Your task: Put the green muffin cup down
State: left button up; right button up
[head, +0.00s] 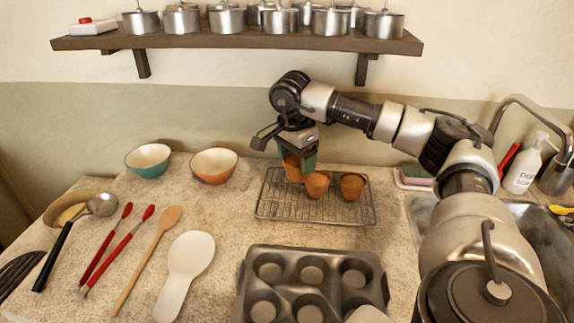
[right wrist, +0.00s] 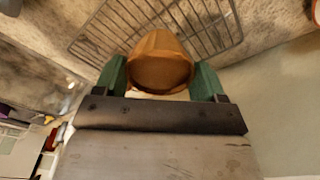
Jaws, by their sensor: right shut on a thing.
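My right gripper (head: 297,163) is over the left back part of the wire cooling rack (head: 283,212). Its green fingers are shut on an orange-brown muffin cup (head: 291,167). In the right wrist view, the held muffin cup (right wrist: 160,62) sits between the two green fingers of the right gripper (right wrist: 162,78), with the rack (right wrist: 205,25) behind it. I see no green cup, only green fingers. I cannot tell whether the held cup touches the rack. Two more orange-brown muffin cups, one in the middle (head: 317,184) and one at the right (head: 352,187), stand on the rack. My left gripper is not in view.
A dark muffin tin (head: 312,252) lies in front of the rack. Two bowls (head: 148,160) (head: 214,166) stand at the back left, with several utensils in front of them. A sink (head: 530,222) is at the right. A shelf (head: 240,43) with metal pots hangs above.

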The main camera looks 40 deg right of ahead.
jog(key=w+f, duration=0.2)
jog(key=w, duration=0.1)
jog(key=w+f, duration=0.1)
jog(key=w, duration=0.1)
jog(key=shift+p, duration=0.3)
jog(key=shift+a+f+p, duration=0.1)
jog(key=shift+f+p, duration=0.2)
jog(key=shift+f, duration=1.75)
jog(key=shift+f, duration=0.1)
jog(key=o, duration=0.9)
notch_tip(320, 180, up, 8)
jog(key=shift+a+f+b, duration=0.15)
jog(key=shift+a+b, duration=0.25)
jog(key=shift+a, duration=0.05)
